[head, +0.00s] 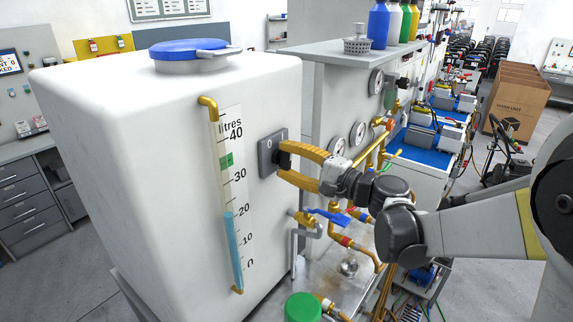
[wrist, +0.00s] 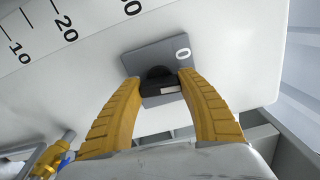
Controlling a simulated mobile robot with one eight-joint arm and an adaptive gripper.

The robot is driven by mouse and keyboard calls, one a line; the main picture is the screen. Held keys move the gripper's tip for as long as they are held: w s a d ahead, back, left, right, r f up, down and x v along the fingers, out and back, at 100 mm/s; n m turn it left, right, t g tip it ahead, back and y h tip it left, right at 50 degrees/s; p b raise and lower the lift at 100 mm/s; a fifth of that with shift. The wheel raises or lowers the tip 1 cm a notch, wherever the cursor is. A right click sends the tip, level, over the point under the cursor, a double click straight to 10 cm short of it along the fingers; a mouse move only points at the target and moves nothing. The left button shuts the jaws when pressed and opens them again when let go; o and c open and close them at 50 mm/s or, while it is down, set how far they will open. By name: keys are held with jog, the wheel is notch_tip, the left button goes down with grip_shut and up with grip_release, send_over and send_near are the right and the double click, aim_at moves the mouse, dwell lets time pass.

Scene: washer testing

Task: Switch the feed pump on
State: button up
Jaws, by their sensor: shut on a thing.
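The switch is a grey plate (head: 267,157) on the right side of the white tank, with a black rotary knob. The plate (wrist: 170,57) also shows in the wrist view, with a white "0" at one corner. My gripper (head: 284,160) reaches the plate from the right. In the wrist view its yellow fingers (wrist: 160,84) stand on both sides of the black knob (wrist: 156,87) and are shut on it. A short white mark shows on the knob.
Brass pipes and a blue-handled valve (head: 328,215) lie below my gripper. Pressure gauges (head: 357,134) sit on a grey panel behind it. A green cap (head: 303,307) is at the bottom.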

jog(key=shift+m+b, duration=0.6)
jog(key=shift+m, duration=1.7)
jog(key=shift+r, duration=0.1)
jog(key=o, duration=1.2)
jog(key=shift+c, duration=0.2)
jog(key=v, duration=1.2)
